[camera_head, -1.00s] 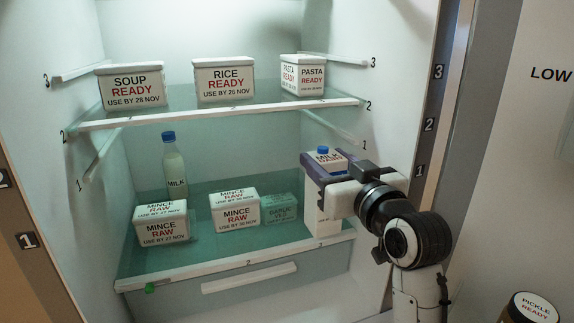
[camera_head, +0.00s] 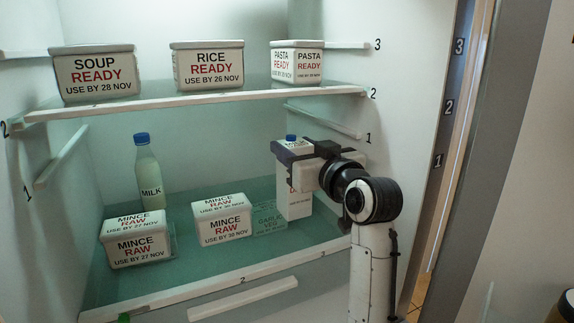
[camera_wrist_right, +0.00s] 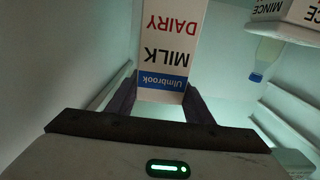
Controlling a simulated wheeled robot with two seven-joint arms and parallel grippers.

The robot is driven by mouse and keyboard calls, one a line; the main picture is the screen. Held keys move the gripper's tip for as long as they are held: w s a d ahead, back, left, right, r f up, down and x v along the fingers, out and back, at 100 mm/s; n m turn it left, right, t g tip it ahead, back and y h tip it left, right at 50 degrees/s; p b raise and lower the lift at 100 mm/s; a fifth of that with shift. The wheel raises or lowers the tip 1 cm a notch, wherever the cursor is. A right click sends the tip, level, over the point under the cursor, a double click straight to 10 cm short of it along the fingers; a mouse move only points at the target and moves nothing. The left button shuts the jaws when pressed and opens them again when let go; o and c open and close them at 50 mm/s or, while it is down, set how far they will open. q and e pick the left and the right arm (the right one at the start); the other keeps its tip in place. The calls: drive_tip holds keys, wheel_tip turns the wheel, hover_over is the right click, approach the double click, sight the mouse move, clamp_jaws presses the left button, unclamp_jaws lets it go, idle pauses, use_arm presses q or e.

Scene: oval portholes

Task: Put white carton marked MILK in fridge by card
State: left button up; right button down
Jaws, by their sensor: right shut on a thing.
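The white milk carton (camera_head: 294,203) with a blue cap stands upright over the right end of the lower glass shelf (camera_head: 185,286) in the fridge. My right gripper (camera_head: 290,160) is shut on its upper part. In the right wrist view the carton (camera_wrist_right: 168,45) shows MILK and DAIRY print between the fingers (camera_wrist_right: 160,100). Whether its base touches the shelf I cannot tell. The card the task names is not clearly seen. My left gripper is not in view.
A milk bottle (camera_head: 149,175) and two mince tubs (camera_head: 135,240) (camera_head: 222,222) stand on the lower shelf, with a garlic veg tub (camera_head: 268,217) just left of the carton. Soup (camera_head: 97,75), rice (camera_head: 208,68) and pasta (camera_head: 296,64) tubs stand on the upper shelf (camera_head: 190,100).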

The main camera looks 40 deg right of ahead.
drive_tip(key=shift+s+f, duration=0.1)
drive_tip(key=shift+f, duration=0.35)
drive_tip(key=shift+r, duration=0.1)
drive_tip(key=c, duration=1.3)
unclamp_jaws()
drive_tip(key=shift+f, duration=0.3)
drive_tip(key=shift+c, duration=0.2)
drive_tip(key=o, duration=0.4)
drive_tip(key=shift+o, duration=0.2)
drive_tip(key=shift+r, duration=0.15)
